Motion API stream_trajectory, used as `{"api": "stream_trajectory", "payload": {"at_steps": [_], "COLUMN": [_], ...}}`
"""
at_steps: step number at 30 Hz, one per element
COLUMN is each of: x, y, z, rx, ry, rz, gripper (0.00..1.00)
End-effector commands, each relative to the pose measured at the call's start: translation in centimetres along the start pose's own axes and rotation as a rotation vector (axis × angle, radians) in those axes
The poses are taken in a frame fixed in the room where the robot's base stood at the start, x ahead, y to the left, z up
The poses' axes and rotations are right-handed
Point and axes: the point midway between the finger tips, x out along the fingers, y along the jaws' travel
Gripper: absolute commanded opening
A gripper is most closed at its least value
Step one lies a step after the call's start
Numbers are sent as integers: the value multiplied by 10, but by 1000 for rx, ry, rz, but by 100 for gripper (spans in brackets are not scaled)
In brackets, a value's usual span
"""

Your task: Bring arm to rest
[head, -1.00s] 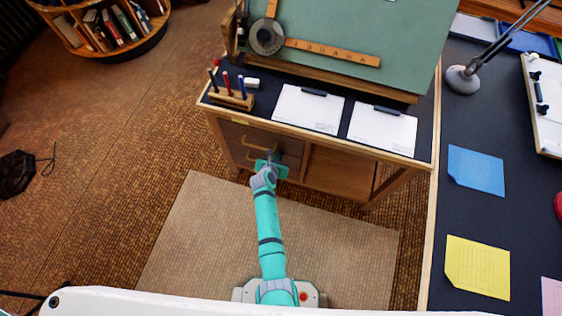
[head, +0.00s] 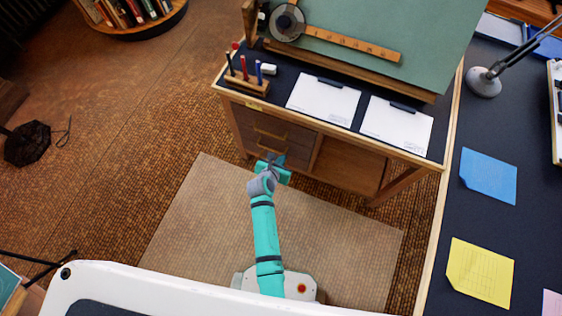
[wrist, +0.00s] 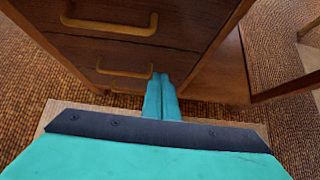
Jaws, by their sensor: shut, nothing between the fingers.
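My arm (head: 265,235) is teal with grey joints and reaches forward from my base over the pale mat. My gripper (head: 275,160) is at its far end, in front of the drawers of the wooden drafting desk (head: 330,148). In the wrist view my gripper (wrist: 161,97) shows two teal fingers pressed together with nothing between them. The fingers point toward the drawer fronts (wrist: 120,45), which carry curved brass handles (wrist: 108,24). The drawers look closed. I cannot tell the exact gap between fingertips and desk.
The pale mat (head: 345,240) lies on brown flooring, clear around my arm. A dark side table (head: 475,225) with blue and yellow sheets stands at right. The desk top holds a pen holder (head: 247,84) and two clipboards (head: 322,100). A bookshelf (head: 150,25) stands at back left.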

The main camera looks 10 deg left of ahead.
Motion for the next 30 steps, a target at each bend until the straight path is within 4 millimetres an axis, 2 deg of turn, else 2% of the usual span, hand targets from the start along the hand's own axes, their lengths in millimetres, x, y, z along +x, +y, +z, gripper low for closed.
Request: {"api": "stream_trajectory", "payload": {"at_steps": [3,6,16,20,23,30], "x": [-16,-24,-26,-34,-49,-114], "y": [2,1,-6,-7,-14,-39], "z": [-1,0,1,-8,-23,-54], "rx": [-2,0,10,73,223,793], "ry": [0,0,1,1,1,7], "rz": [3,1,-8,11,44,167], "gripper": [0,0,0,0,0,0]}}
